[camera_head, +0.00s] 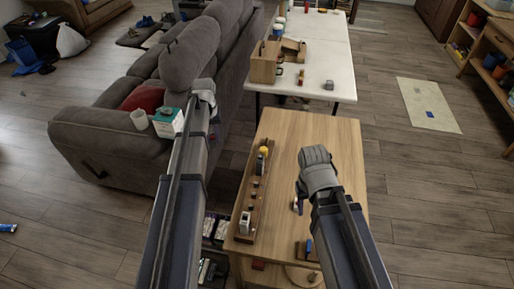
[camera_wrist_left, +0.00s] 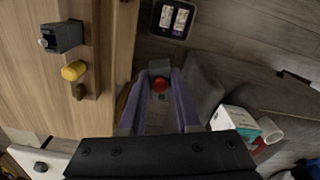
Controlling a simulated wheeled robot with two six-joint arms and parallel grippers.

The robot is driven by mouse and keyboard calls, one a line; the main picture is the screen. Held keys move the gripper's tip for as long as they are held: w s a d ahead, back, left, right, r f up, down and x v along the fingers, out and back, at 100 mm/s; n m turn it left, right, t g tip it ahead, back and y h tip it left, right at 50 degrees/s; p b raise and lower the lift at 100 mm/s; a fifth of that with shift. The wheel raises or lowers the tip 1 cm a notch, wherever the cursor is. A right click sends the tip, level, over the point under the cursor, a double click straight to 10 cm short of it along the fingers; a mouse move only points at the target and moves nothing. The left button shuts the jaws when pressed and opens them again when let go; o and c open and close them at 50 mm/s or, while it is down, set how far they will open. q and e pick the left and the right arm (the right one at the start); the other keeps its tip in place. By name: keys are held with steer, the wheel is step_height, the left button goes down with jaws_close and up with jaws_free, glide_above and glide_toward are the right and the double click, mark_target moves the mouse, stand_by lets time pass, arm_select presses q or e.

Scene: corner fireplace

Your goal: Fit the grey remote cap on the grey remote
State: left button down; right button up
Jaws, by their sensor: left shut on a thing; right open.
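My left gripper (camera_head: 204,98) is out over the gap between the sofa and the wooden table. In the left wrist view its purple fingers (camera_wrist_left: 160,92) are shut on a small grey piece with a red spot (camera_wrist_left: 160,70); I cannot tell whether this is the remote cap. A wooden rack (camera_head: 247,206) on the table holds a pale grey piece (camera_head: 244,223), a dark grey piece (camera_head: 261,163) and a yellow-topped piece (camera_head: 264,151). I cannot tell for sure which is the grey remote. My right gripper (camera_head: 318,170) is open above the table's right half; its fingertips are largely hidden.
The wooden table (camera_head: 285,135) has bare room between rack and right gripper. A small blue piece (camera_head: 309,246) lies near its front. The grey sofa (camera_head: 115,115) with a teal-and-white box (camera_head: 168,122) stands left. A white table (camera_head: 330,60) stands behind.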

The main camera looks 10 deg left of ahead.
arm_select(q)
step_height(320, 180, down, 7)
steer(key=b, duration=0.5)
arm_select(e)
step_height(320, 180, down, 7)
arm_select(q)
step_height(320, 180, up, 12)
steer(key=m+p, duration=0.3)
steer(key=p, duration=0.9)
glide_above(260, 157)
steer(key=shift+f, duration=0.2)
arm_select(e)
step_height(260, 157, up, 12)
steer(key=shift+f, duration=0.25)
arm_select(q)
steer(key=shift+f+b, duration=0.1)
steer(key=shift+b, duration=0.2)
arm_select(e)
steer(key=shift+f, duration=0.1)
arm_select(q)
step_height(260, 157, down, 6)
steer(key=b, duration=0.6)
steer(key=shift+f, duration=0.15)
arm_select(e)
step_height(260, 157, down, 6)
arm_select(q)
steer(key=shift+f+b, duration=1.4)
steer(key=shift+b, duration=0.1)
arm_select(e)
steer(key=shift+f, duration=1.5)
